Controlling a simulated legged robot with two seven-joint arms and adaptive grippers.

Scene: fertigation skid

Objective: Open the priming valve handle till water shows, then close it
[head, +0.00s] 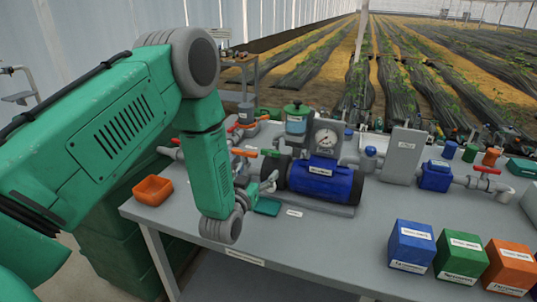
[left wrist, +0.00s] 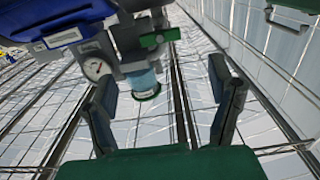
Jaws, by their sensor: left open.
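My left gripper (head: 264,184) is at the left end of the blue pump (head: 320,180), partly hidden by my arm. In the left wrist view its two fingers (left wrist: 165,104) stand wide apart with nothing between them. A green handle-like bar (left wrist: 160,38) shows beyond the fingertips, apart from them; I cannot tell whether it is the priming valve handle. A clear pot with a green lid (head: 296,120) stands behind the pump; its clear body (left wrist: 143,82) also shows in the wrist view. I cannot make out water. An orange handle (head: 245,152) is left of the pot.
A pressure gauge (head: 326,140) stands above the pump. An orange bin (head: 153,190) is at the table's left. A red-handled valve (head: 487,170) is at the right. Blue (head: 411,246), green (head: 461,257) and orange (head: 509,266) boxes stand front right. The table's front middle is clear.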

